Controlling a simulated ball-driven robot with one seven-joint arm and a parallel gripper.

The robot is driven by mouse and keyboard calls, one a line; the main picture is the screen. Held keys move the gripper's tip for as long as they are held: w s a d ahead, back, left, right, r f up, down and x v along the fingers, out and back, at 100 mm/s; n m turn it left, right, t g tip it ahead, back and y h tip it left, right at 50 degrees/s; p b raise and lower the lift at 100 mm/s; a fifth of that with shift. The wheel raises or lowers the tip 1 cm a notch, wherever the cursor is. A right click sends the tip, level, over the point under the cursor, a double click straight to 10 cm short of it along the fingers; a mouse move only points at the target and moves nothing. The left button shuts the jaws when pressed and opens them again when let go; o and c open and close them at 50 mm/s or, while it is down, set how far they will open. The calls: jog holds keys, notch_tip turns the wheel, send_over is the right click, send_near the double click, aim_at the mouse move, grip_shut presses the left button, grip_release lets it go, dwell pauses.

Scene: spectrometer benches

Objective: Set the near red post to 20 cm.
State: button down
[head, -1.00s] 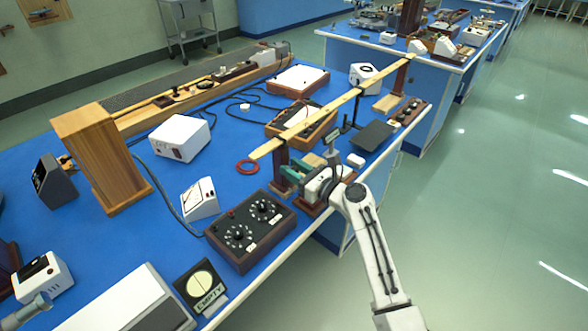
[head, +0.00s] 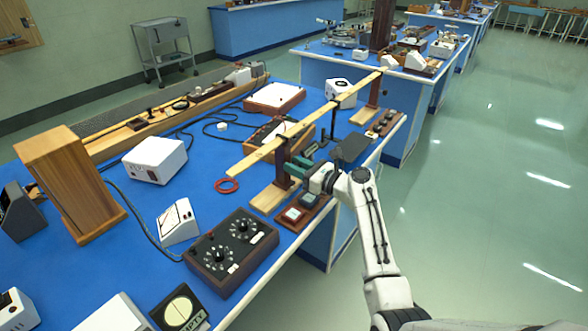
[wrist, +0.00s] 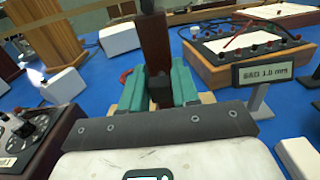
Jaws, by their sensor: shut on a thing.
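The near red post (head: 282,160) is a dark reddish-brown upright on a pale wooden foot (head: 267,199), close to the bench's front edge. My gripper (head: 295,167) has its green fingers on either side of the post, shut on it. The wrist view shows the post (wrist: 154,38) upright between the gripper's green fingers (wrist: 158,82). A long yellow rule (head: 300,125) runs from this near post to a far red post (head: 374,90). No scale figures are readable, and the fingers hide part of the lower post.
A brown dial box (head: 232,250) and a red-brown button panel (head: 297,215) stand near the front edge. A thin stand (head: 333,122) rises behind my gripper.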

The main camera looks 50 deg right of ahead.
jog(key=c, duration=0.9)
grip_release()
jog(key=shift+s, duration=0.1)
jog(key=s, duration=1)
jog(key=shift+s+d, duration=0.2)
jog(key=shift+s, duration=0.15)
